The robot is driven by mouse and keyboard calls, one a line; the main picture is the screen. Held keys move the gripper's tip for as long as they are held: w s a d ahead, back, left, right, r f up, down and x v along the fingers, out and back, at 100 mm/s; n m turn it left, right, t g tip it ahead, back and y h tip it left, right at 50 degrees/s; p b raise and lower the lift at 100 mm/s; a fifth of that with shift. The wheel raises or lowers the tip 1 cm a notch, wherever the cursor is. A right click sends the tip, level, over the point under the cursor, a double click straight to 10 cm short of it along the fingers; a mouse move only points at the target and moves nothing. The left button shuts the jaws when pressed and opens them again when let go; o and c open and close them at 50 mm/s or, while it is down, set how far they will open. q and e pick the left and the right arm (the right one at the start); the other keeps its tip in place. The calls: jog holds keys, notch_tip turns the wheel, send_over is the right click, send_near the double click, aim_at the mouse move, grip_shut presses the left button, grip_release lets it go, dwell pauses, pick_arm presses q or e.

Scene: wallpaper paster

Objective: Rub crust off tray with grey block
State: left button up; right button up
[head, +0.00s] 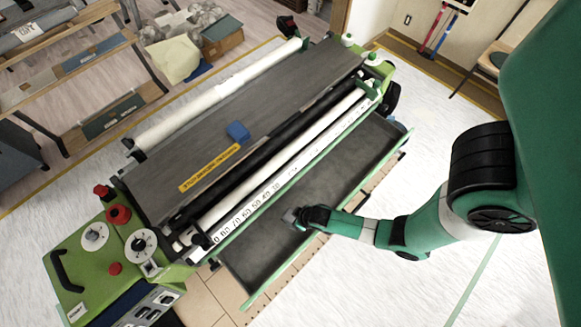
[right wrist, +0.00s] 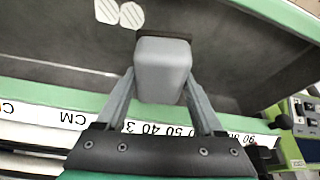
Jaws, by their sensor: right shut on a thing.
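The tray (head: 335,190) is a long dark grey trough with green rims along the front of the machine. My right gripper (head: 294,216) is over its middle, reaching in from the right. In the right wrist view it is shut on the grey block (right wrist: 163,68), a rounded light grey block with a dark strip at its far edge. Whether the block touches the tray floor I cannot tell. Two pale striped patches (right wrist: 131,15), which look like crust, lie on the tray (right wrist: 60,45) beyond the block. My left gripper is not in view.
The green machine has white rollers (head: 215,95), a black roller, and a ruler strip (head: 235,217) beside the tray. A blue object (head: 238,131) lies on the grey bed. Knobs and a control box (head: 110,250) stand at the left end.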

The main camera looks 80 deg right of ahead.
jog(key=shift+s+r, duration=0.15)
jog(key=shift+s, duration=0.05)
notch_tip(320, 180, down, 7)
jog(key=b, duration=0.5)
jog(key=shift+r+b, duration=0.15)
jog(key=shift+b, duration=0.15)
jog(key=shift+r, duration=0.1)
